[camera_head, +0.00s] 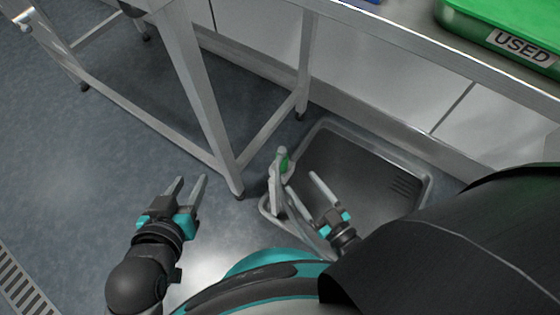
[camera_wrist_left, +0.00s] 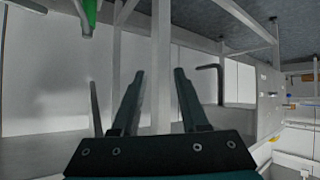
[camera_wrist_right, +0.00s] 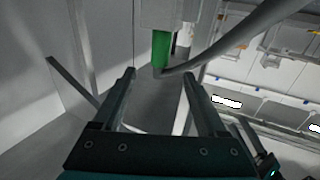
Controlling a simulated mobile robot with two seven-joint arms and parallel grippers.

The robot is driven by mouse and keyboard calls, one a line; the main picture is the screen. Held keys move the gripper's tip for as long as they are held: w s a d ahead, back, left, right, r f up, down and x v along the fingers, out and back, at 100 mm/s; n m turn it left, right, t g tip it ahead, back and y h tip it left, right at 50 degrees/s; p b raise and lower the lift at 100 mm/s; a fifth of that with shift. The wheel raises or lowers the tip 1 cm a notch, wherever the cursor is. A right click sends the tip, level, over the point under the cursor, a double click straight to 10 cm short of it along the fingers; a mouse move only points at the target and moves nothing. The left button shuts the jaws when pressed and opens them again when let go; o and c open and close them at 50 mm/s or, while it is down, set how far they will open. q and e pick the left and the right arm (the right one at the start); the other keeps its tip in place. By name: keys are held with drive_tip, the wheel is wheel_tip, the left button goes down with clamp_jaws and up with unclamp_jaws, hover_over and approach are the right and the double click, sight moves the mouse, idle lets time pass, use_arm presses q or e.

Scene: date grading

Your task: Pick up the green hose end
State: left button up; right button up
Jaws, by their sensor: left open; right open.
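The green hose end (camera_head: 283,163) sits upright in a grey holder at the left edge of the floor basin. In the right wrist view the green part (camera_wrist_right: 160,50) is above centre, beyond the fingertips, with a grey hose (camera_wrist_right: 235,38) curving up to the right. My right gripper (camera_head: 302,182) is open and empty, just right of and nearer than the hose end, apart from it. My left gripper (camera_head: 190,181) is open and empty, out over the floor to the left. A green piece (camera_wrist_left: 90,12) shows at the top edge of the left wrist view, partly cut off.
A metal floor basin (camera_head: 420,178) lies right of the hose end. A table leg (camera_head: 215,130) stands just behind and left of it. A green bin marked USED (camera_head: 470,27) is on the worktop at the upper right.

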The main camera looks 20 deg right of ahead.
sight(285, 163)
drive_tip(key=b+x, duration=0.1)
drive_tip(key=x, duration=0.6)
drive_tip(key=shift+w+a, duration=0.25)
drive_tip(key=shift+w, duration=0.35)
drive_tip(key=x, duration=0.1)
drive_tip(key=b+x, duration=0.1)
drive_tip(key=x, duration=0.1)
drive_tip(key=shift+w+r, duration=0.15)
drive_tip(key=shift+r, duration=0.15)
use_arm(q)
drive_tip(key=shift+s+d+r+n+t+h+b, duration=0.15)
drive_tip(key=shift+d+r+t+h, duration=0.45)
drive_tip(key=shift+t, duration=0.35)
drive_tip(key=shift+s+d+r+n+t+h+b, duration=0.1)
drive_tip(key=shift+d+r+t+h+b, duration=0.25)
drive_tip(key=shift+d+t, duration=0.5)
drive_tip(key=shift+s+d+r+n+t+h, duration=0.15)
drive_tip(key=shift+d+r+t+h, duration=0.2)
drive_tip(key=shift+d+r+t, duration=0.45)
use_arm(e)
drive_tip(key=shift+x, duration=0.9)
use_arm(q)
drive_tip(key=shift+a+f, duration=0.2)
drive_tip(key=shift+a, duration=0.05)
use_arm(e)
clamp_jaws()
